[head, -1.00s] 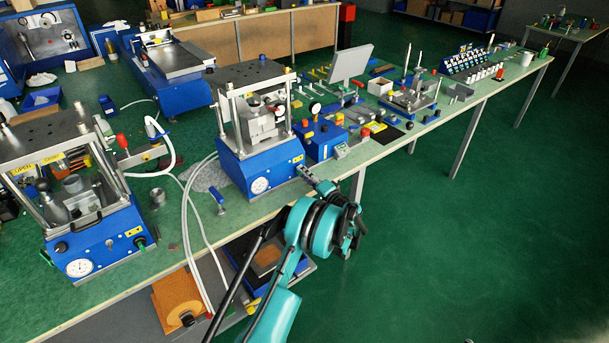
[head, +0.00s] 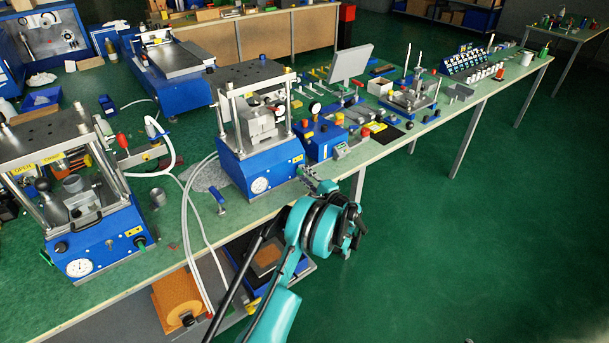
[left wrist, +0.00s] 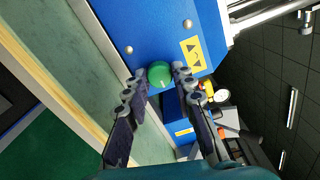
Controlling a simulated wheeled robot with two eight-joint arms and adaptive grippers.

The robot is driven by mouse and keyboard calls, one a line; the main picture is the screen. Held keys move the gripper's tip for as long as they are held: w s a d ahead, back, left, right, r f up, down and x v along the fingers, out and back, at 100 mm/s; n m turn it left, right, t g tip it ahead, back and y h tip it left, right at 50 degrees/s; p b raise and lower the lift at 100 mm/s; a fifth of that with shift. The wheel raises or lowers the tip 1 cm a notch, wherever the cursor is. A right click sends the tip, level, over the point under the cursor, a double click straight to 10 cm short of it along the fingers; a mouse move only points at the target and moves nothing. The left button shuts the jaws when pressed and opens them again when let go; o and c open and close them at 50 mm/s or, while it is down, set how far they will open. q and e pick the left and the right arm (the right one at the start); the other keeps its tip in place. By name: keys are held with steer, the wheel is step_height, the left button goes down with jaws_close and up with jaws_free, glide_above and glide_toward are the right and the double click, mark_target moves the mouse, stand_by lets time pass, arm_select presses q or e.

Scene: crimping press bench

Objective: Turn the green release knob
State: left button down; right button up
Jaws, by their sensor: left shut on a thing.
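The green release knob (left wrist: 159,74) is on the front face of the blue press base (left wrist: 150,28), and it shows in the left wrist view with a small pale mark on its face. My left gripper (left wrist: 160,73) has one finger on each side of the knob and is shut on it. In the head view my left gripper (head: 307,174) is at the front right corner of the middle press (head: 262,170), and its fingers hide the knob there. My right gripper is in neither view.
A yellow arrow label (left wrist: 193,52) is beside the knob. A round gauge (head: 260,185) is on the same front face. Another blue press (head: 105,245) stands at the left, and a blue control box (head: 320,140) is close on the right. The floor in front is clear.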

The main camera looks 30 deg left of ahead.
arm_select(q)
steer(key=c, duration=1.3)
jaws_free()
steer(key=shift+o, duration=0.2)
steer(key=shift+d, duration=0.1)
steer(key=v, duration=1.1)
steer(key=shift+s+d, duration=0.15)
steer(key=shift+d, duration=0.25)
